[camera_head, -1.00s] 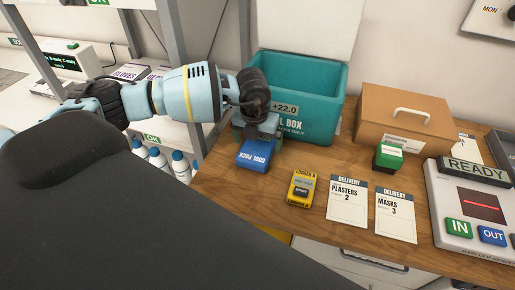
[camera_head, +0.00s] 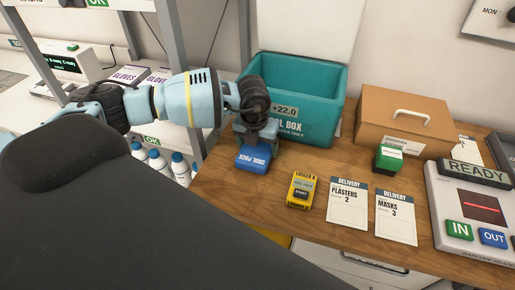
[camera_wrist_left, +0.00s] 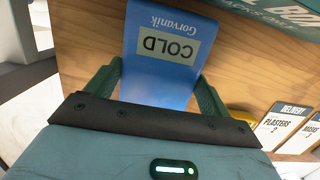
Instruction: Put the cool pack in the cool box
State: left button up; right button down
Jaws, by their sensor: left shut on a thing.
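The blue cool pack (camera_head: 254,158) is at the left end of the wooden counter, in front of the cool box. My left gripper (camera_head: 256,138) is above it and shut on it. In the left wrist view the pack (camera_wrist_left: 160,55) sits between the two green fingers (camera_wrist_left: 158,90), its "COLD" label showing. I cannot tell whether the pack touches the counter. The teal cool box (camera_head: 322,108) stands open just behind the gripper, its pale lid raised at the back. My arm hides part of its front left. My right gripper is not in view.
A yellow logger (camera_head: 301,189) and two delivery cards (camera_head: 346,203) lie to the right of the pack. A cardboard box (camera_head: 404,120) with a handle, a small green box (camera_head: 388,158) and an IN/OUT panel (camera_head: 470,205) stand farther right. A shelf post (camera_head: 178,60) rises behind my arm.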

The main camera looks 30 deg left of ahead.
aim_at(258, 148)
pick_arm(q)
jog(key=shift+r, duration=0.45)
notch_tip(258, 148, up, 2)
jog(key=shift+w+r, duration=0.1)
jog(key=shift+r, duration=0.1)
jog(key=shift+s+d+r, duration=0.25)
jog(key=shift+s+d, duration=0.05)
jog(key=shift+s, duration=0.25)
jog(key=s+d, duration=0.2)
jog(key=s, duration=0.2)
jog(key=s+d+r, duration=0.1)
jog(key=s+d, duration=0.2)
jog(key=s, duration=0.1)
jog(key=s+d, duration=0.3)
jog(key=s, duration=0.1)
jog(key=shift+s+r, duration=0.15)
jog(key=shift+s, duration=0.1)
